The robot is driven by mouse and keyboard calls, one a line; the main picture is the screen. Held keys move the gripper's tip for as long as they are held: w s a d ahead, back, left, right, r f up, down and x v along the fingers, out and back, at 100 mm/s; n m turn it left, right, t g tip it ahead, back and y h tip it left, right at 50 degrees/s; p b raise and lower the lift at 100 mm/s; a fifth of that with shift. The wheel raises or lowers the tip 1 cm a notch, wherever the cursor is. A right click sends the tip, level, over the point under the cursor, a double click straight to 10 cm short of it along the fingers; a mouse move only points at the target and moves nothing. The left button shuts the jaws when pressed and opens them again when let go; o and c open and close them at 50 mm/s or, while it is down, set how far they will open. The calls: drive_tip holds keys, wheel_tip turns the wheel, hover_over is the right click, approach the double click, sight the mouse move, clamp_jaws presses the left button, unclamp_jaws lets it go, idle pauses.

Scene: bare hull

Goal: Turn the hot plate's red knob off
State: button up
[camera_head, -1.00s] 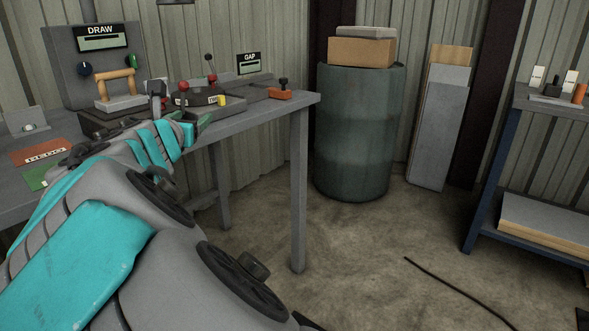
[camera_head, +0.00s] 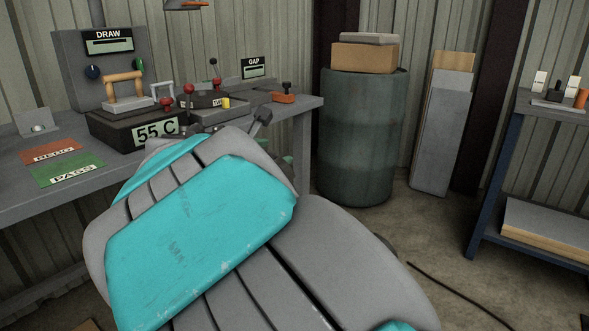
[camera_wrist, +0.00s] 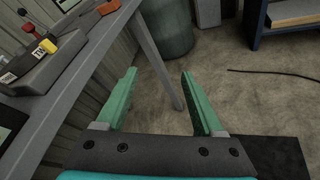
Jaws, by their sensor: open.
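The hot plate (camera_head: 105,131) is a dark box with a "55 C" display on the bench at left in the head view. A red knob (camera_head: 167,103) shows at its right end. Another red ball (camera_head: 188,89) stands just behind, by the grey device. My gripper (camera_wrist: 158,76) is open and empty in the wrist view, its two green fingers beside the bench edge and over the floor. It is to the right of the hot plate, apart from the knob. In the head view my arm hides most of the gripper.
The grey bench (camera_head: 25,196) carries a red card (camera_head: 50,151), a green PASS card (camera_head: 67,172), a wooden-handled block (camera_head: 125,92) and the grey device with a yellow part (camera_head: 226,102). A green drum (camera_head: 358,140) stands beyond the bench. A blue-framed shelf (camera_head: 491,185) is at right.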

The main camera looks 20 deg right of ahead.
drive_tip(key=s+d+f+m, duration=0.1)
drive_tip(key=d, duration=0.1)
drive_tip(key=s+d+f+m+g, duration=0.1)
drive_tip(key=s, duration=0.1)
drive_tip(key=shift+d+f+m, duration=0.3)
drive_tip(key=shift+d+f, duration=0.1)
drive_tip(key=shift+w, duration=0.1)
drive_tip(key=w+a+r+n+t+y+b, duration=0.3)
drive_tip(key=w+a+r+n+t+y, duration=0.15)
drive_tip(key=w+r, duration=0.2)
drive_tip(key=w+a+r+n+t+y+b, duration=0.3)
drive_tip(key=w+a+r+n+y, duration=0.15)
drive_tip(key=w, duration=0.35)
drive_tip(key=n+g+y+b, duration=0.4)
drive_tip(key=n+y, duration=0.7)
drive_tip(key=n, duration=0.2)
approach(170, 101)
drive_tip(key=w, duration=0.2)
drive_tip(key=w+a, duration=0.1)
drive_tip(key=w, duration=0.1)
drive_tip(key=shift+a+r, duration=0.1)
drive_tip(key=shift+r, duration=0.25)
drive_tip(key=shift+s+a+f+n+g+y, duration=0.3)
drive_tip(key=shift+s+a+n+g, duration=0.15)
drive_tip(key=shift+n, duration=0.45)
drive_tip(key=shift+p+x, duration=0.9)
drive_tip(key=shift+x, duration=3)
